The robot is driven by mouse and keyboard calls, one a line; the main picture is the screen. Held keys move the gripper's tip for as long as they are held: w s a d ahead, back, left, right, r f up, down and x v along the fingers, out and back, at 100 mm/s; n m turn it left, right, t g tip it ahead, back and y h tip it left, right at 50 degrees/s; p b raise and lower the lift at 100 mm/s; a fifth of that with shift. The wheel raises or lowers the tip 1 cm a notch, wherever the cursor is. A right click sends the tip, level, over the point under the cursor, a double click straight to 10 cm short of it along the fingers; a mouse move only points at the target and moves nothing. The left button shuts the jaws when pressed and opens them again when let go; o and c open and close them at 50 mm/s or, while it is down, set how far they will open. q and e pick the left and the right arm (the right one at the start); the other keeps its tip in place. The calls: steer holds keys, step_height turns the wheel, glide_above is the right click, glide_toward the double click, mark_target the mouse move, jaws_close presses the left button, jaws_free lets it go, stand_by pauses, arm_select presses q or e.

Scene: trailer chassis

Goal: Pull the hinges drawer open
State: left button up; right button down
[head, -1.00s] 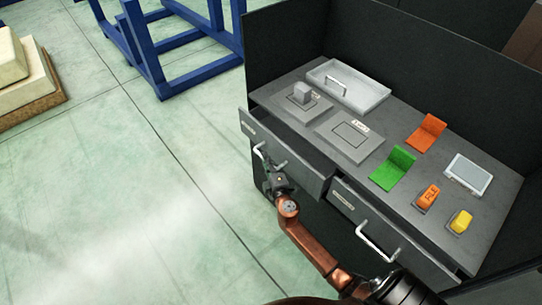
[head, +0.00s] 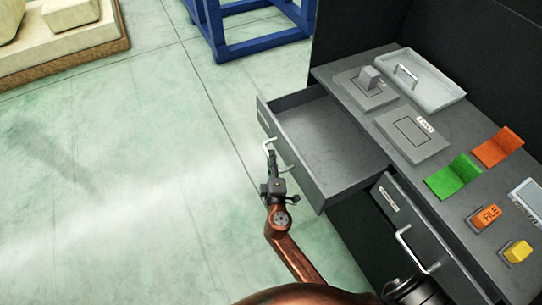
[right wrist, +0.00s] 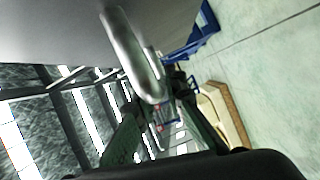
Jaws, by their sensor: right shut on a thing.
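A grey drawer (head: 335,150) on the left side of the workbench stands well out from the cabinet, and its inside looks empty. Its label is too small to read. My right gripper (head: 272,165) is shut on the drawer's pale bar handle (head: 268,146). The handle (right wrist: 135,55) also shows close up in the right wrist view, with dark gripper parts around its lower end. A second drawer (head: 420,230) with its own handle (head: 408,240) sits to the right, slightly out.
The bench top (head: 455,125) holds a grey tray (head: 425,80), a green holder (head: 455,178), an orange holder (head: 498,147) and small orange and yellow blocks. A blue frame (head: 262,45) stands at the back. The floor left of the drawer is clear.

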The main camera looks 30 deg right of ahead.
steer(key=c, duration=2)
jaws_free()
steer(key=shift+o, duration=0.2)
steer(key=shift+s, duration=0.15)
steer(key=v, duration=0.7)
